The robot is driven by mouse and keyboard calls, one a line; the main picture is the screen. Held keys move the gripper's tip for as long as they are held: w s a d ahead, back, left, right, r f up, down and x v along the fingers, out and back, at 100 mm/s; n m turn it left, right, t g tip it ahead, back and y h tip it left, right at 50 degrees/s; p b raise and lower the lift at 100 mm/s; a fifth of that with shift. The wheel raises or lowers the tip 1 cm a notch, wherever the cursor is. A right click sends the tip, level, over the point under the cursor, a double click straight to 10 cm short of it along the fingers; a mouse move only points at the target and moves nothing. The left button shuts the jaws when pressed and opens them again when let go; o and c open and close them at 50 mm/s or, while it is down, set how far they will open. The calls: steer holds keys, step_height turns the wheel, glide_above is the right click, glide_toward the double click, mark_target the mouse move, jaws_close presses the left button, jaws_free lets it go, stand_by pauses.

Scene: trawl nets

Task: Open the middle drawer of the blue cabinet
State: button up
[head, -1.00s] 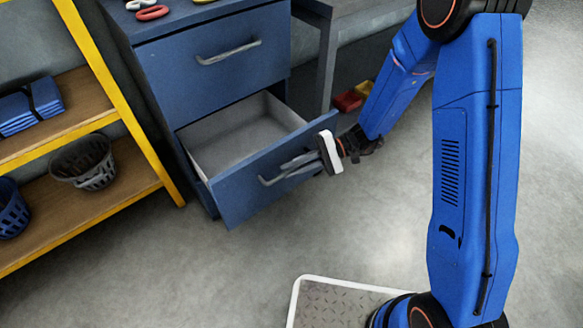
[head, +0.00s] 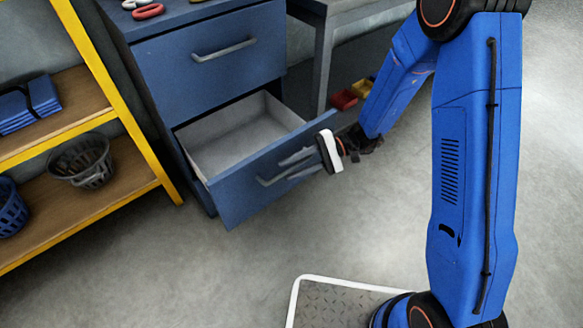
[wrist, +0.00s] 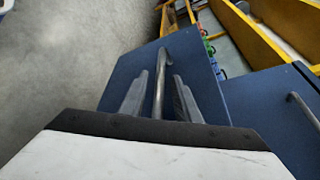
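The blue cabinet (head: 150,85) stands at the upper left of the head view. Its top drawer (head: 207,75) is closed. The drawer below it (head: 245,195) is pulled well out, and its empty grey interior shows. My gripper (head: 285,170) is at this drawer's front. In the wrist view, the bar handle (wrist: 162,75) runs between my two grey fingers (wrist: 161,76), with a visible gap on each side. My gripper looks open around the handle. The cabinet below the open drawer is mostly hidden by its front.
A yellow-framed shelf (head: 120,95) with baskets and folded blue cloth stands close to the left. A grey table (head: 325,55) is right of the cabinet, with red and yellow items (head: 345,99) on the floor. A white-edged plate (head: 335,305) lies in front. Floor between is clear.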

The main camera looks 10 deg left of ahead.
steer(key=v, duration=1.7)
steer(key=shift+r, duration=0.15)
steer(key=s+d+r+t+h, duration=0.6)
steer(key=s+d+r, duration=0.3)
steer(key=s+d, duration=0.2)
steer(key=s+d+r+t+h, duration=0.6)
steer(key=s+d+r, duration=0.4)
steer(key=s+d, duration=0.2)
steer(key=shift+s+d+t+h, duration=0.3)
steer(key=shift+d+h, duration=0.5)
steer(key=shift+d, duration=0.05)
